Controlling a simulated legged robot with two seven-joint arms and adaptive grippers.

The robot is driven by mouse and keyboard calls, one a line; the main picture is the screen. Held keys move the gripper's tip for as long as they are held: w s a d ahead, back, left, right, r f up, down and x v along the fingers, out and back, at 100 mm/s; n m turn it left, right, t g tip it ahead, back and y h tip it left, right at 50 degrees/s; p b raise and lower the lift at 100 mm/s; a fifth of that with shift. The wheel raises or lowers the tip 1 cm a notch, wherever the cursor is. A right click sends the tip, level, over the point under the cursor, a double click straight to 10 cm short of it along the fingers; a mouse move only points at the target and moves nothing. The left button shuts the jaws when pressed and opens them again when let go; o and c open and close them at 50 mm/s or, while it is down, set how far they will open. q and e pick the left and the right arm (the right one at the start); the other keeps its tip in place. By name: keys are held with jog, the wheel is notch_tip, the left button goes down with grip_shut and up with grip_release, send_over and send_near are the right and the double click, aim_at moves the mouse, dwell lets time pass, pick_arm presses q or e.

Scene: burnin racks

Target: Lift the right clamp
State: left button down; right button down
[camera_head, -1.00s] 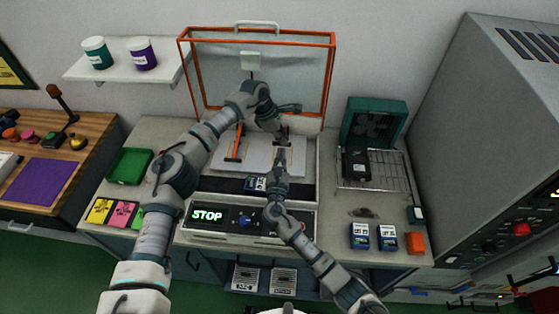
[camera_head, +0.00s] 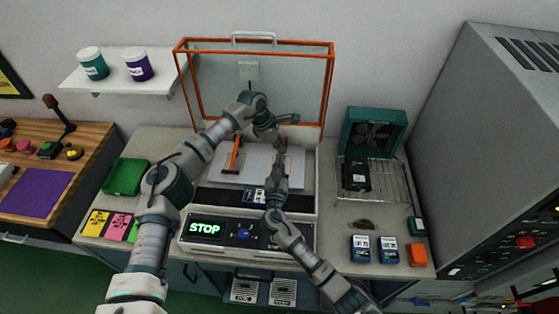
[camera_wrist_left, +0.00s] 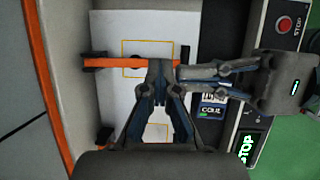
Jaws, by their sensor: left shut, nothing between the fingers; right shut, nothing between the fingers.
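The right clamp (camera_wrist_left: 125,63), an orange bar, lies over the white plate in the left wrist view. In the head view my arms mostly hide it. The left clamp (camera_head: 232,155) is an orange bar on the left of the plate (camera_head: 261,164). My left gripper (camera_wrist_left: 160,66) is shut and empty, its fingertips overlapping the right clamp's bar in the wrist view; contact cannot be told. My right gripper (camera_wrist_left: 181,74) is shut and empty, fingertips beside the clamp's front end. Both grippers are close together above the plate.
The orange-framed lid (camera_head: 254,42) stands open behind. A blue module (camera_wrist_left: 212,105) lies in front of the plate. The control panel (camera_head: 205,229) shows STOP. A green tray (camera_head: 126,177) is left; a rack with a fan (camera_head: 373,132) is right.

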jog(key=shift+w+f, duration=0.3)
jog(key=shift+w, duration=0.1)
pick_arm(q)
jog(key=shift+w+d+f, duration=0.1)
pick_arm(e)
jog(key=shift+s+r, duration=0.2)
jog(key=shift+s, duration=0.05)
pick_arm(q)
jog(key=c, duration=1.2)
grip_release()
jog(key=shift+w+f, duration=0.1)
pick_arm(e)
jog(key=shift+w+f, duration=0.1)
jog(key=shift+w, duration=0.05)
pick_arm(q)
jog(key=o, duration=0.6)
pick_arm(e)
jog(key=shift+d, duration=0.1)
